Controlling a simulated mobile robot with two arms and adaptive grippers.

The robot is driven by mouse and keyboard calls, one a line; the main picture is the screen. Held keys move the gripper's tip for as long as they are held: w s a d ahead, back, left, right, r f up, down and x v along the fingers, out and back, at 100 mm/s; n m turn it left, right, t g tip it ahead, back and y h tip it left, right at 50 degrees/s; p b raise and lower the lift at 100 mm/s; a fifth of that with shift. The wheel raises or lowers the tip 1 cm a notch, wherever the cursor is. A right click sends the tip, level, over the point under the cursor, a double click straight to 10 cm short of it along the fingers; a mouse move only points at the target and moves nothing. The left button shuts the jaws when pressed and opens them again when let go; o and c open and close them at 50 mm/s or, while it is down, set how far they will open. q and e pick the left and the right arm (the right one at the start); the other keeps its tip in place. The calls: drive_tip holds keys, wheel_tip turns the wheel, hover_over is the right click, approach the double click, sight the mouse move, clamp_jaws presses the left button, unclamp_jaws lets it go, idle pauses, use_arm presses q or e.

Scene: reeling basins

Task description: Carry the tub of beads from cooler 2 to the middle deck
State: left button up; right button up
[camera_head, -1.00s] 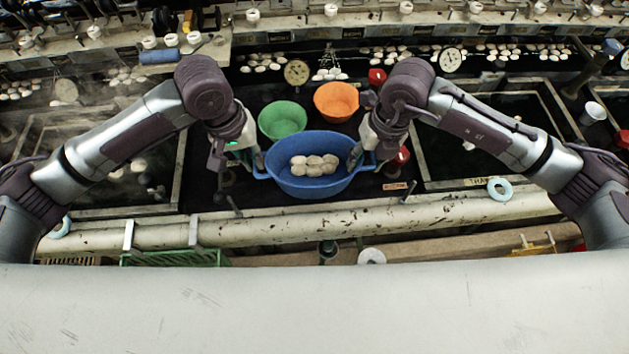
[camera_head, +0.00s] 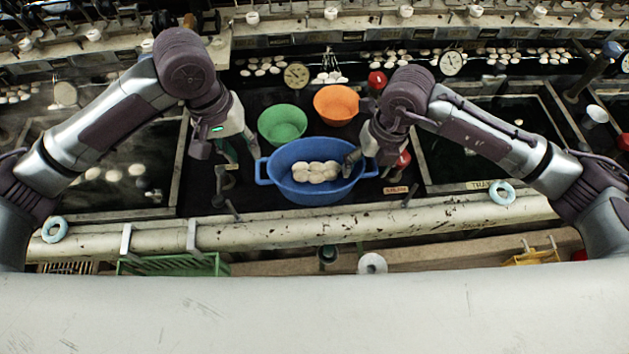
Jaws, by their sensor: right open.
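The blue tub (camera_head: 318,191) sits upright on the dark middle deck (camera_head: 262,206), between two sunken dark basins. Several pale, rounded pieces (camera_head: 316,171) lie in it; they look more like cocoons than beads. My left gripper (camera_head: 242,157) is open and empty, up and left of the tub's left handle (camera_head: 263,171), apart from it. My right gripper (camera_head: 366,160) is open at the tub's right handle (camera_head: 370,168), with one finger over the rim; whether it touches is unclear.
A green bowl (camera_head: 282,124) and an orange bowl (camera_head: 336,103) stand just behind the tub. A left basin (camera_head: 110,185) and a right basin (camera_head: 480,150) flank the deck. A pale worn rail (camera_head: 330,226) runs along the front; a green crate (camera_head: 175,264) is below it.

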drive_tip(key=shift+r, duration=0.1)
use_arm(q)
wheel_tip(320, 180, up, 6)
drive_tip(key=a, duration=0.1)
use_arm(e)
wheel_tip(320, 180, up, 12)
drive_tip(key=d, duration=0.2)
drive_tip(key=shift+w+f, duration=0.1)
drive_tip(key=shift+f, duration=0.1)
idle(0.4)
